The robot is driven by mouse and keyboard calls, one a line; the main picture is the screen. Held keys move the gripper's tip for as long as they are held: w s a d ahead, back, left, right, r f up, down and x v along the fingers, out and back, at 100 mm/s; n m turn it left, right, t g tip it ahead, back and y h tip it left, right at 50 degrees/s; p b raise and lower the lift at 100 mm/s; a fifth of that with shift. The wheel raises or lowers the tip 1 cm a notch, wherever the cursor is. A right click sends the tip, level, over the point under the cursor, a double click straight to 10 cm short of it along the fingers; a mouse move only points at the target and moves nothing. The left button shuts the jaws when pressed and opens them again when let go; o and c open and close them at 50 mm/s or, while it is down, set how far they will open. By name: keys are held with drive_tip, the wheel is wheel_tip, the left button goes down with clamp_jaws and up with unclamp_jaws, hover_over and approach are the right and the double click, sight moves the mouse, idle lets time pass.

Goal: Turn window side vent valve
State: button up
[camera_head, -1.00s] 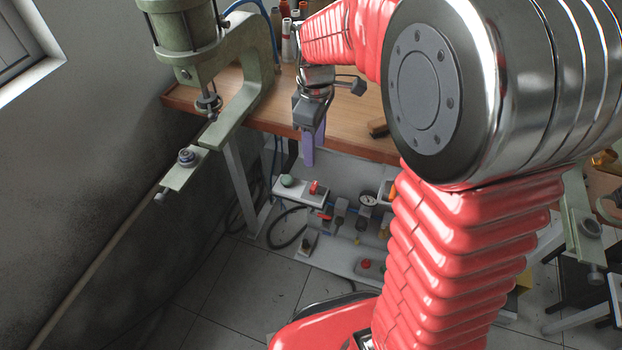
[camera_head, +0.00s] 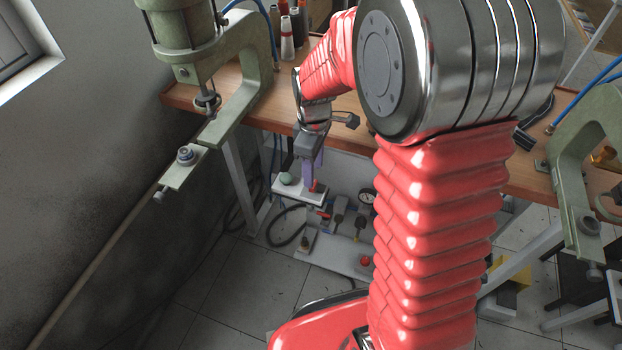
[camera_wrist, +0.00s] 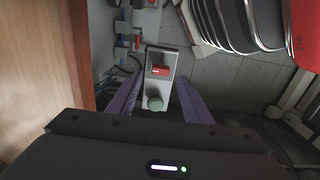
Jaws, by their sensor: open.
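My gripper (camera_head: 311,178) is open, with two purple fingers pointing down just below the bench's front edge. In the wrist view my gripper (camera_wrist: 159,80) has its fingers either side of a pale control box (camera_wrist: 155,85), with nothing seen held. The box (camera_head: 303,195) carries a green button (camera_head: 286,178) and a red knob (camera_head: 319,187). They also show in the wrist view as the green button (camera_wrist: 155,103) and the red knob (camera_wrist: 160,70). Blue-and-red valve fittings (camera_head: 325,213) sit on the panel below. I cannot tell which part is the window side vent valve.
The wooden bench (camera_head: 344,146) is above and behind the panel. A green press frame (camera_head: 233,118) stands at left near the window wall, another green frame (camera_head: 575,190) at right. A pressure gauge (camera_head: 367,197), black hose (camera_head: 282,226) and red button (camera_head: 365,261) are nearby. Floor in front is open.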

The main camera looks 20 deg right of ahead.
drive_tip(key=shift+f, duration=2.3)
drive_tip(key=shift+c, duration=0.6)
drive_tip(key=c, duration=0.9)
drive_tip(key=shift+a, duration=0.15)
drive_tip(key=shift+c, duration=0.2)
